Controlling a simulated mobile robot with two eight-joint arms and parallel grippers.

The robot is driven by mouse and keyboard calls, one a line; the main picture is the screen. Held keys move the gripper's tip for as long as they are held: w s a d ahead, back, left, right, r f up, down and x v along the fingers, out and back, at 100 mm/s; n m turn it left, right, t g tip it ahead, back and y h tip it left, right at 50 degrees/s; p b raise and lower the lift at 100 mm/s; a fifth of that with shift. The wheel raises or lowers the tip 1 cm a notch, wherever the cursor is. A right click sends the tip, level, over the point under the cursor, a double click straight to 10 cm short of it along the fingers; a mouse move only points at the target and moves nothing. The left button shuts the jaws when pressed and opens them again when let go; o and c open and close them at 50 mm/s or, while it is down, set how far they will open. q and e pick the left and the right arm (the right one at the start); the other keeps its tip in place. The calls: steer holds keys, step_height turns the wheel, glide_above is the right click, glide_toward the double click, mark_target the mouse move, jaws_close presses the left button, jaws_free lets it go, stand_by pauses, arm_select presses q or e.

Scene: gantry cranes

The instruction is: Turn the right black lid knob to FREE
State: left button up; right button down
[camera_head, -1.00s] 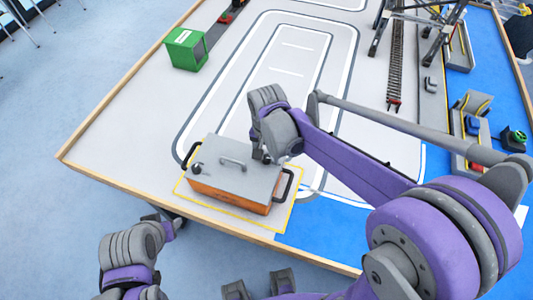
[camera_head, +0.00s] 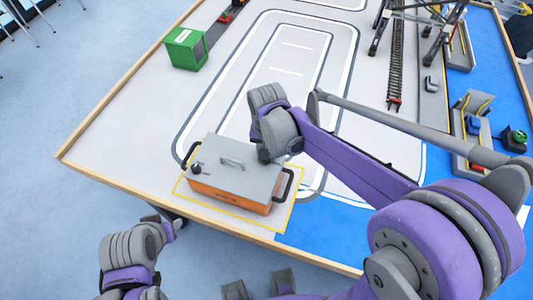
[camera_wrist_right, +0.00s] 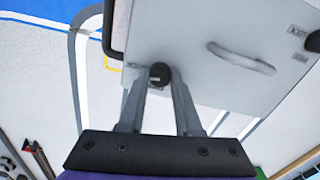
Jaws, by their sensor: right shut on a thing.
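An orange box (camera_head: 225,198) with a grey lid (camera_head: 246,180) stands on the table, inside a yellow outline. The right black lid knob (camera_wrist_right: 160,73) shows in the right wrist view, at the lid's edge. My right gripper (camera_wrist_right: 160,80) is shut on this knob, with one finger on each side. In the head view my right gripper (camera_head: 265,155) is over the lid's far right corner, and its wrist hides most of that spot. The knob's marking cannot be read. My left gripper (camera_head: 172,225) is low beside the table's front edge, its jaws unclear.
The lid carries a grey handle (camera_head: 231,162) and another black knob (camera_head: 196,168) at the left. Black side handles (camera_head: 287,184) stick out at both ends. A green box (camera_head: 186,49) stands far back left. The white table around the orange box is mostly clear.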

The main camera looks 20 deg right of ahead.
steer(key=n, duration=0.4)
steer(key=shift+n+b, duration=0.3)
steer(key=n, duration=0.3)
steer(key=shift+n, duration=0.3)
steer(key=n+b, duration=0.1)
steer(key=n, duration=0.3)
steer(key=shift+n, duration=1.8)
steer(key=c, duration=0.6)
jaws_free()
steer(key=shift+r, duration=0.1)
